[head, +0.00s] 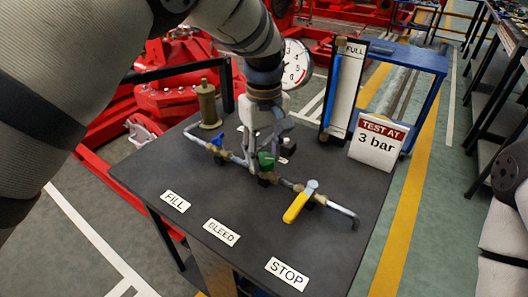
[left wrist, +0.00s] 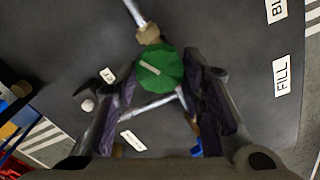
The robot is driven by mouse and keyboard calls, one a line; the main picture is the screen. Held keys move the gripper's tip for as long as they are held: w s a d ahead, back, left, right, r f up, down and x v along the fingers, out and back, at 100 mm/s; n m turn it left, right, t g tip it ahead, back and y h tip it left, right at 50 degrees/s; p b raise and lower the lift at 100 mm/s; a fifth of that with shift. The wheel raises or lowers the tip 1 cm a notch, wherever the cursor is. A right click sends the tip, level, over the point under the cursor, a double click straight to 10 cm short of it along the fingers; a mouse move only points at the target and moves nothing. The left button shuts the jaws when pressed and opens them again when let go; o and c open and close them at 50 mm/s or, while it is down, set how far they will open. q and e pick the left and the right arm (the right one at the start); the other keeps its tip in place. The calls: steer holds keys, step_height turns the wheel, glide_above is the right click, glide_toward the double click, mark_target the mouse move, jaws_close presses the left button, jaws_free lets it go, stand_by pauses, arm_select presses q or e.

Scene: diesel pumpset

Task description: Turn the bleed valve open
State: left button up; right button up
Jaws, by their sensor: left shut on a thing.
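The green bleed valve knob (head: 265,160) sits in the middle of the pipe run on the dark bench. My left gripper (head: 268,147) comes down on it from above and partly hides it in the head view. In the left wrist view the round green knob (left wrist: 165,82) lies between the fingertips of the left gripper (left wrist: 160,76), which are shut on it. A pale slanted mark shows on the knob's top. A white BLEED label (head: 221,231) lies in front of it on the bench. My right gripper is out of view.
A blue-handled valve (head: 217,140) is left of the green knob, and a yellow lever valve (head: 300,202) is right of it. A brass cylinder (head: 208,104), a round gauge (head: 296,65) and a "TEST AT 3 bar" sign (head: 379,139) stand behind. The bench front is clear apart from labels.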

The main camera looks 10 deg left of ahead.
mark_target(264, 158)
arm_select(q)
steer(key=shift+f, duration=0.1)
steer(key=o, duration=1.1)
steer(key=shift+o, duration=0.2)
step_height(264, 158, up, 12)
